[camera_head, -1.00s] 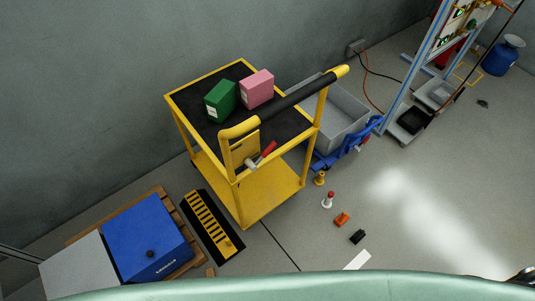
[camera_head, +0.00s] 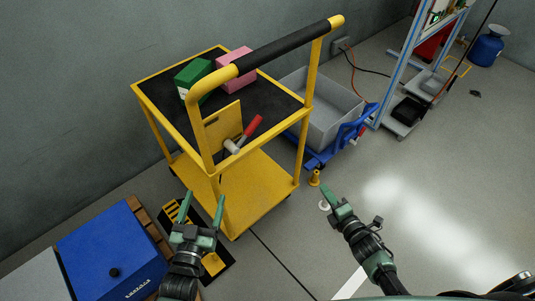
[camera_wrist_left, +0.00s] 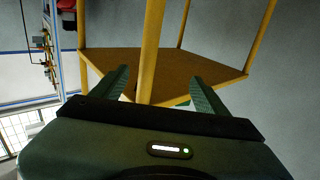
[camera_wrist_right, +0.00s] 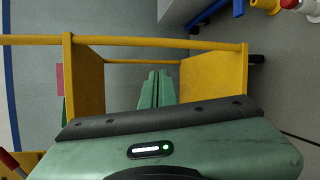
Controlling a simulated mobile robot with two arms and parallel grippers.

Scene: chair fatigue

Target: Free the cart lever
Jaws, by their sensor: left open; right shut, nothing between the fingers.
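A red grip with a pale end, apparently the lever (camera_head: 252,126), sits tilted beside the upright yellow plate (camera_head: 222,124) under the cart's handle. A red piece also shows at the left edge of the right wrist view (camera_wrist_right: 10,163). My left gripper (camera_head: 202,204) is open and empty in front of the cart's lower left corner; in the left wrist view a yellow post (camera_wrist_left: 150,55) shows beyond its fingers. My right gripper (camera_head: 335,195) is shut and empty, right of the cart.
A green box (camera_head: 190,75) and a pink box (camera_head: 237,68) sit on the cart's top. A grey bin (camera_head: 330,112) on a blue trolley stands behind it. A blue box (camera_head: 108,250) is at lower left. Floor on the right is mostly clear.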

